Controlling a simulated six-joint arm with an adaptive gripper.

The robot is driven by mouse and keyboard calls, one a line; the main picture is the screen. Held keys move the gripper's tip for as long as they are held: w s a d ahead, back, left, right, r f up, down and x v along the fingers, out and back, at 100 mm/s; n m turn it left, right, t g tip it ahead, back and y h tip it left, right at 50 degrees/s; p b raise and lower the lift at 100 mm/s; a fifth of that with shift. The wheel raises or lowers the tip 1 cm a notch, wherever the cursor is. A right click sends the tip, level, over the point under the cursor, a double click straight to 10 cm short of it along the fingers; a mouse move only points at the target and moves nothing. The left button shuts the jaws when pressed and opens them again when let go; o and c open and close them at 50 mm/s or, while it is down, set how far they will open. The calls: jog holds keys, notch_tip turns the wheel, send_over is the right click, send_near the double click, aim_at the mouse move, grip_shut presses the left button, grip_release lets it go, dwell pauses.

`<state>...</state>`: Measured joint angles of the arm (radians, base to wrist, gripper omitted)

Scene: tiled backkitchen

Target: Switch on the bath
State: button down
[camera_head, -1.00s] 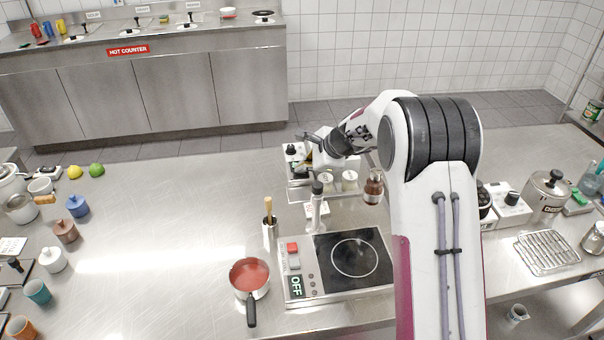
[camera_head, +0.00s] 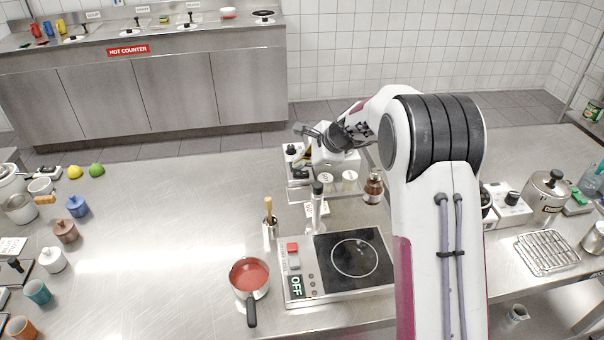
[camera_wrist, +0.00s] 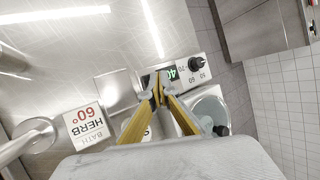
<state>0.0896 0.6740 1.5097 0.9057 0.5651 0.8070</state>
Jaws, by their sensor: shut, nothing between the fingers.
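The bath (camera_head: 299,183) stands at the back edge of the steel counter, partly hidden by my gripper. In the wrist view its control panel (camera_wrist: 205,70) shows a black knob (camera_wrist: 194,63), printed numbers around it, and a lit green display (camera_wrist: 172,74), partly covered by my fingers. My gripper (camera_wrist: 159,88) has yellow fingers, closed together with nothing between them, and the tips lie over the panel beside the display. I cannot tell whether they touch it. The gripper also shows in the head view (camera_head: 300,163). A card (camera_wrist: 84,125) reading "BATH HERB 60°" lies near the bath.
A hob (camera_head: 350,262) with an "OFF" display stands in front of the bath. A red-filled saucepan (camera_head: 249,276) is left of it. A brown bottle (camera_head: 373,188) and an upright pepper-mill-like object (camera_head: 317,205) stand close to the bath. Counter on the left middle is clear.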

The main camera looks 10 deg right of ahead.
aim_at(299, 175)
jog(key=shift+a+r, duration=0.2)
jog(key=shift+r, duration=0.95)
jog(key=shift+a+r, duration=0.15)
jog(key=shift+r, duration=1)
jog(key=shift+s+r, duration=0.2)
jog(key=s+r+n+g+h, duration=0.1)
jog(key=s+r+n, duration=0.45)
jog(key=s, duration=0.55)
jog(key=s+r+n+h, duration=0.1)
jog(key=s+r+n, duration=0.3)
jog(key=s+r, duration=0.55)
jog(key=s+d+f+n+h, duration=0.1)
jog(key=s+f+n, duration=0.1)
jog(key=s, duration=0.7)
jog(key=s+d+f+n+h, duration=0.1)
jog(key=s+d+f+n, duration=0.1)
jog(key=s, duration=0.7)
jog(key=s+d+f+n, duration=0.2)
jog(key=s+n, duration=0.2)
jog(key=s, duration=0.6)
jog(key=shift+d+f+n+h, duration=0.15)
jog(key=shift+d+n+h, duration=0.1)
jog(key=shift+n+h, duration=0.15)
